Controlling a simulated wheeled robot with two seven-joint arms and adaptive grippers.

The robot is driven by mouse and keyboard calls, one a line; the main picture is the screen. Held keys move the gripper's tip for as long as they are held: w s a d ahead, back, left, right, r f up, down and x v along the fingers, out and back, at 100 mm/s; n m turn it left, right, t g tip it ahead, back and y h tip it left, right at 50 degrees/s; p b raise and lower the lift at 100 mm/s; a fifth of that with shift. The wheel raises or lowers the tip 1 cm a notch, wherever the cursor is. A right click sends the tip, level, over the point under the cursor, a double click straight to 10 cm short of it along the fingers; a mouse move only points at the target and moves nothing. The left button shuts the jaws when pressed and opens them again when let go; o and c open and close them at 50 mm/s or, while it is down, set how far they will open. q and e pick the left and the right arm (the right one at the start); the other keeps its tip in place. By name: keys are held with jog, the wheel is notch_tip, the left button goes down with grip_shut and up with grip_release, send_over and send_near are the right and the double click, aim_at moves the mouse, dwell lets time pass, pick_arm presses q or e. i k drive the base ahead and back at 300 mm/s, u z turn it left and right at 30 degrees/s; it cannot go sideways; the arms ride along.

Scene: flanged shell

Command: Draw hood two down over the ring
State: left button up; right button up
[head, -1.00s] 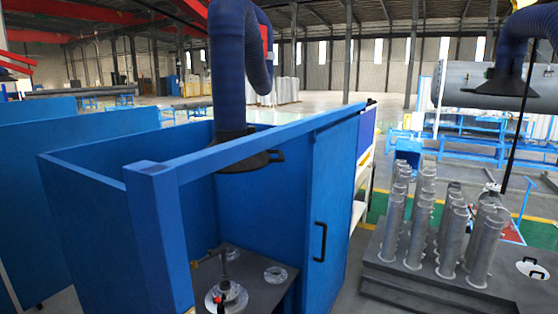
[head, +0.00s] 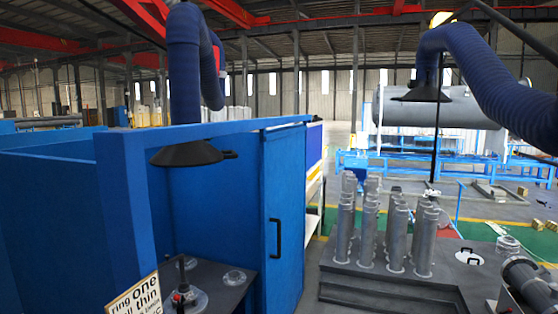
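Two extraction hoods hang on ribbed blue hoses. One dark hood (head: 187,153) hangs over the blue booth on the left, above a dark bench. The other dark hood (head: 421,94) hangs at the right, above and behind the standing tubes. I see no label telling which is hood two. A pale ring-like piece (head: 234,277) lies on the bench, and a round metal fixture (head: 186,300) sits beside it. Another pale ring-like piece (head: 508,244) lies on the platform at the right. Neither hood is down over a ring. Neither of my grippers is in view.
Blue booth walls and a door with a black handle (head: 275,238) fill the left. Several grey flanged tubes (head: 397,240) stand on a dark stepped platform (head: 390,290). A partly cut-off sign (head: 137,295) stands at the bottom left. A grey cylindrical body (head: 530,282) is at the lower right.

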aim_at(198, 152)
jog(key=z, duration=0.15)
jog(key=k, duration=0.55)
jog(key=z, duration=0.65)
jog(key=i, duration=1.5)
jog(key=u, duration=0.95)
jog(key=i, duration=0.85)
jog(key=u, duration=1.05)
